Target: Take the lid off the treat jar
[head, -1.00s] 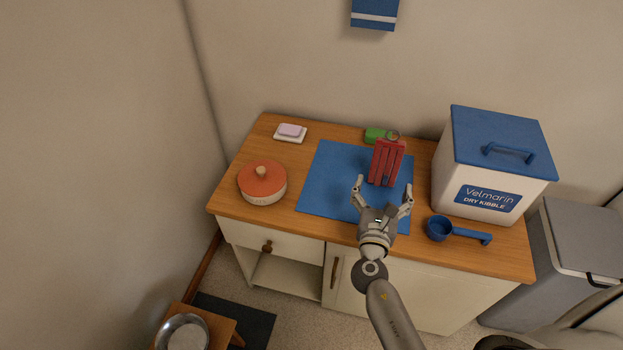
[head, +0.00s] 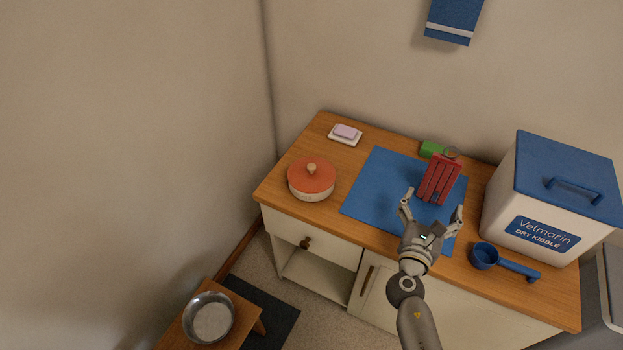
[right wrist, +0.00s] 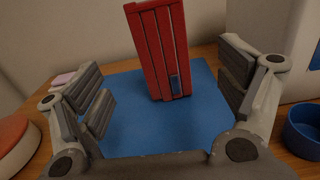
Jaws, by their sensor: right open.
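The treat jar (head: 311,188) is a low, round, cream pot on the left part of the wooden counter. Its orange-red lid (head: 312,174) sits on top and has a small wooden knob (head: 311,167). In the right wrist view the lid's edge (right wrist: 8,132) and the jar (right wrist: 18,150) show at the far left, cut off by the frame. My right gripper (head: 432,203) is open and empty over the blue mat, to the right of the jar and apart from it. My left gripper is not in view.
A red slatted object (head: 440,179) stands on the blue mat (head: 376,183) just beyond my right gripper. A kibble bin (head: 535,234) and blue scoop (head: 485,256) are on the right. A soap dish (head: 345,138) and green item (head: 431,149) are at the back. The counter around the jar is clear.

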